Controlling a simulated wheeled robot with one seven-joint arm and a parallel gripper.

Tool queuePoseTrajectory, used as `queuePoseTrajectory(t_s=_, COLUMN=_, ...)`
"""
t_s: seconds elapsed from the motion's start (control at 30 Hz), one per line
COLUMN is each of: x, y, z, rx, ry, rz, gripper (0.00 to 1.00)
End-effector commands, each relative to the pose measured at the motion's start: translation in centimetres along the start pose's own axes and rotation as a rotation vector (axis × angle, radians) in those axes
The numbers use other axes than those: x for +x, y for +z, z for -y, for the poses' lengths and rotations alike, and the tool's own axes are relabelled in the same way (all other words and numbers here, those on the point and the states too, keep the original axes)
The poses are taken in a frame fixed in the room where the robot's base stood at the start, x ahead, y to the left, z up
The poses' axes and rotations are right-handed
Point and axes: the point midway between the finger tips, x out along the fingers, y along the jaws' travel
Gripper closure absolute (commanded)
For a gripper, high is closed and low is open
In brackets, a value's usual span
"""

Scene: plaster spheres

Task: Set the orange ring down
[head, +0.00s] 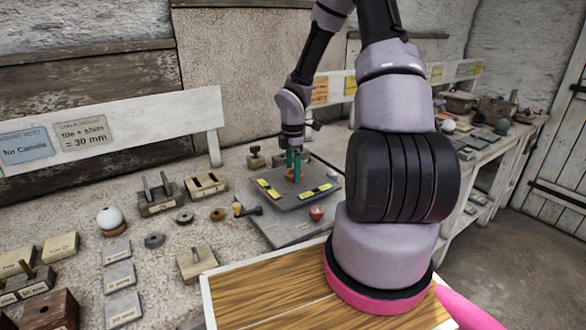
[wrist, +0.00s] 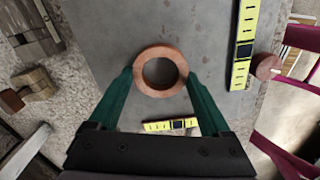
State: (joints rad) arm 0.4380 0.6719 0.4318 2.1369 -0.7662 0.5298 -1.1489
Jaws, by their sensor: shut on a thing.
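The orange ring (head: 295,178) shows small in the head view, between the green fingers of my gripper (head: 294,164). In the wrist view the ring (wrist: 160,92) lies flat to the camera, its hole open. My gripper (wrist: 162,88) is shut on it, with a green finger against each side. The ring is over a grey slab (head: 298,200), which also fills the middle of the wrist view (wrist: 110,35). I cannot tell whether the ring touches the slab or hangs just above it.
Two yellow spirit levels (head: 268,189) (head: 316,191) lie on the slab. A reddish round piece (head: 317,213) is at its front right.

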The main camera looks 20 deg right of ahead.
Motion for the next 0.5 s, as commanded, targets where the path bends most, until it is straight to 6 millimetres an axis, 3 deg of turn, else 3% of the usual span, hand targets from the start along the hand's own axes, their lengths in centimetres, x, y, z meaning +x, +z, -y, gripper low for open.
queuePoseTrajectory(t_s=0.3, x=0.69, y=0.01, z=0.03, rx=0.0, ry=-0.002, rz=0.001, gripper=0.7)
queuePoseTrajectory(t_s=0.33, x=0.68, y=0.02, z=0.03, rx=0.0, ry=-0.001, rz=0.001, gripper=0.1)
queuePoseTrajectory(t_s=0.37, x=0.66, y=0.02, z=0.03, rx=0.001, ry=-0.001, rz=0.001, gripper=0.0)
queuePoseTrajectory(t_s=0.5, x=0.65, y=0.02, z=0.02, rx=0.001, ry=-0.001, rz=0.0, gripper=0.0)
